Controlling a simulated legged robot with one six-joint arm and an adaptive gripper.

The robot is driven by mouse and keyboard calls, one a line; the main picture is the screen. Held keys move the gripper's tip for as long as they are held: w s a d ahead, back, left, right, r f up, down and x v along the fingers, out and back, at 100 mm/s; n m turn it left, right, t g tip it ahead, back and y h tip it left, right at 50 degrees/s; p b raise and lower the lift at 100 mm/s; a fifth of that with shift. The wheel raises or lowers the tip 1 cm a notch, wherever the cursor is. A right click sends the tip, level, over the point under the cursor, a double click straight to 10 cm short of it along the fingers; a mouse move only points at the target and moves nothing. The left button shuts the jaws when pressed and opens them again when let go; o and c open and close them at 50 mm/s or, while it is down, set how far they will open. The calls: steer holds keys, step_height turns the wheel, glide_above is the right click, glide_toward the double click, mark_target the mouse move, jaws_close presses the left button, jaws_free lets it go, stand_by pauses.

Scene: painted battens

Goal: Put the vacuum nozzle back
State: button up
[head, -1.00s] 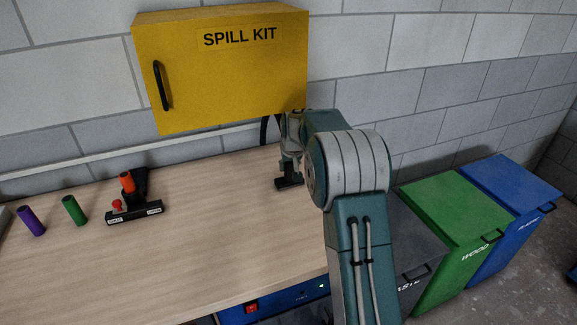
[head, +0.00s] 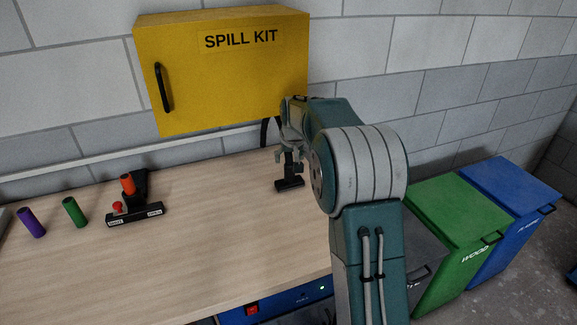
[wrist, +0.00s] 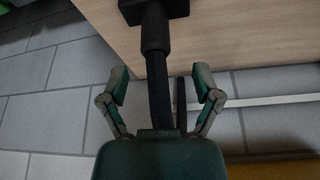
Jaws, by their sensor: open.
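The black vacuum nozzle (head: 290,185) has its wide foot low at the back right of the bench, with its neck rising toward my gripper (head: 288,156). I cannot tell whether the foot touches the bench top. In the wrist view the nozzle (wrist: 154,40) runs down the middle, its foot at the top edge. My gripper (wrist: 160,82) is open, with one finger on each side of the dark tube and visible gaps to both. The tube's near end is hidden behind my gripper's body.
The yellow spill kit cabinet (head: 220,75) hangs just left of my arm. Purple (head: 32,222) and green (head: 75,211) cylinders and a black fixture (head: 135,213) with orange and red parts stand at left. Green (head: 455,220) and blue (head: 508,205) bins stand right. The bench's middle is clear.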

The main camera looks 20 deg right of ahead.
steer(key=s+a+r, duration=0.6)
steer(key=s+r, duration=0.5)
steer(key=s, duration=0.1)
steer(key=s+a+f, duration=0.1)
steer(key=s+a, duration=0.1)
steer(key=s, duration=0.7)
steer(key=s+a+f+n, duration=0.1)
steer(key=s+a, duration=0.2)
steer(key=s, duration=0.6)
steer(key=s+a+f+t, duration=0.1)
steer(key=s+a, duration=0.1)
steer(key=s, duration=0.7)
steer(key=shift+s+a+f+n+y, duration=0.15)
steer(key=shift+s+f+n+y, duration=0.15)
steer(key=shift+f+n, duration=0.1)
steer(key=shift+r, duration=0.1)
